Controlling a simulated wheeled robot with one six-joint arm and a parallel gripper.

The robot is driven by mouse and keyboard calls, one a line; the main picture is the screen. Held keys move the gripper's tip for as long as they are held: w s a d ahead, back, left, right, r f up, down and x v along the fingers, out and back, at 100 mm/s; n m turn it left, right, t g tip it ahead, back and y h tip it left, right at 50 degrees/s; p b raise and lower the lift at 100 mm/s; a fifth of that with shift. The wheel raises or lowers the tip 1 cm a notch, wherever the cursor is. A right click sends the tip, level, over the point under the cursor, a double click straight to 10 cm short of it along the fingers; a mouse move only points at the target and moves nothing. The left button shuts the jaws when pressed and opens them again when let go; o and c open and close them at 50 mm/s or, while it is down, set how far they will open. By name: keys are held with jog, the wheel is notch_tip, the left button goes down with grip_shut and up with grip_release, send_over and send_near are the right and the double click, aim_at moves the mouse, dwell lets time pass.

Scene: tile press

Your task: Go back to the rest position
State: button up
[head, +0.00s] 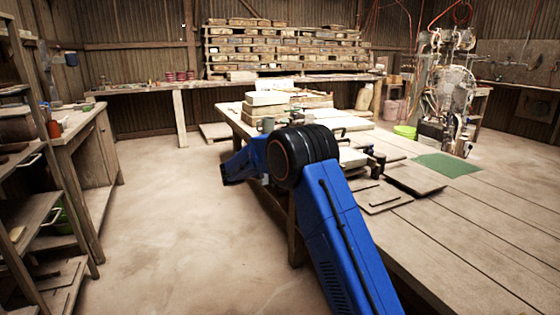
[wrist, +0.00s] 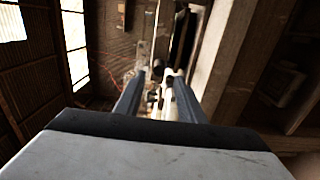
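My gripper (wrist: 160,76) shows in the wrist view with its two grey fingers apart. I see no object held between them; the background shows through the gap. In the head view my blue arm is bent at its black joint, and its far end hangs beside the left edge of the workbench (head: 470,235), over open floor. The fingers cannot be made out in the head view.
Dark flat tiles (head: 414,178) and a green mat (head: 447,165) lie on the workbench. A metal press (head: 452,90) stands at the back right. A wooden shelf (head: 40,215) stands at the left. The floor (head: 180,230) between shelf and bench is clear.

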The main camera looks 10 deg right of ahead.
jog(key=s+d+r+g+y, duration=0.1)
jog(key=s+d+r+y, duration=0.15)
jog(key=s, duration=0.75)
jog(key=s+d+r+g+y, duration=0.1)
jog(key=s+d+y, duration=0.25)
jog(key=s, duration=0.75)
jog(key=s+d+r+y, duration=0.2)
jog(key=s+d, duration=0.1)
jog(key=s, duration=0.7)
jog(key=s+a+f+t+y, duration=0.1)
jog(key=s+a+f+y, duration=0.2)
jog(key=s, duration=0.7)
jog(key=s+a+f+m+t+y, duration=0.1)
jog(key=s+a+f+y, duration=0.2)
jog(key=s, duration=0.7)
jog(key=s+a+f+m+t+y, duration=0.1)
jog(key=s+a+f+y, duration=0.2)
jog(key=s, duration=0.7)
jog(key=shift+f+y, duration=0.3)
jog(key=shift+c, duration=0.6)
jog(key=shift+a, duration=0.1)
